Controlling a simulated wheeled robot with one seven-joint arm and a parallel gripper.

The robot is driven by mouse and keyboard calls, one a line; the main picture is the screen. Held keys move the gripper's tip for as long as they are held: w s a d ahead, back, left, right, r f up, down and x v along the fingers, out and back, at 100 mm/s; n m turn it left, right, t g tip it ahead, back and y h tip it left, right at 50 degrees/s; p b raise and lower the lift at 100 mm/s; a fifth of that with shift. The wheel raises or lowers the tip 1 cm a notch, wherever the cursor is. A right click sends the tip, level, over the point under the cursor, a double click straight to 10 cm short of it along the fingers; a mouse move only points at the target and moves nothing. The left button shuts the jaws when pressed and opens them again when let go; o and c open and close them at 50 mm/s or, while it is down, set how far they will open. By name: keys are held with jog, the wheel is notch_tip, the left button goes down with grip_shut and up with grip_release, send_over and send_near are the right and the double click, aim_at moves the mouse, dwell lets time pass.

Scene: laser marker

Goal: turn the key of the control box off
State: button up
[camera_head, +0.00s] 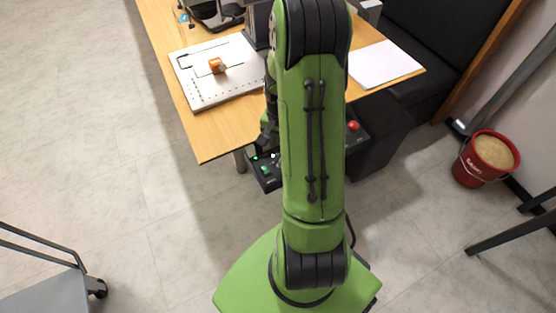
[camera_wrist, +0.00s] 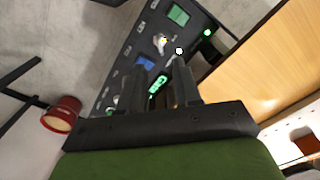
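The black control box (camera_head: 262,181) is mounted under the table's front edge, partly hidden behind my green arm. Its red button (camera_head: 353,126) shows to the right of the arm and small green lights to the left. In the wrist view the control box (camera_wrist: 118,75) runs diagonally, with a green button (camera_wrist: 179,15), a blue button (camera_wrist: 146,62) and a silvery key switch (camera_wrist: 160,42). A white round spot beside the switch is too small to identify. My gripper (camera_wrist: 159,78) is open, its dark fingers apart, pointing at the panel. A lit green display (camera_wrist: 157,84) shows between them. I see no contact with the key.
The wooden table (camera_head: 222,132) holds a white perforated plate (camera_head: 205,90) with an orange block (camera_head: 216,65), and white paper (camera_head: 382,64). A red bucket (camera_head: 486,158) stands right on the floor. A grey cart (camera_head: 45,292) is at lower left. The floor at left is clear.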

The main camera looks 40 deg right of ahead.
notch_tip(320, 180, down, 8)
jog(key=shift+f+b, duration=0.2)
jog(key=shift+b, duration=0.95)
jog(key=shift+r, duration=0.1)
grip_shut()
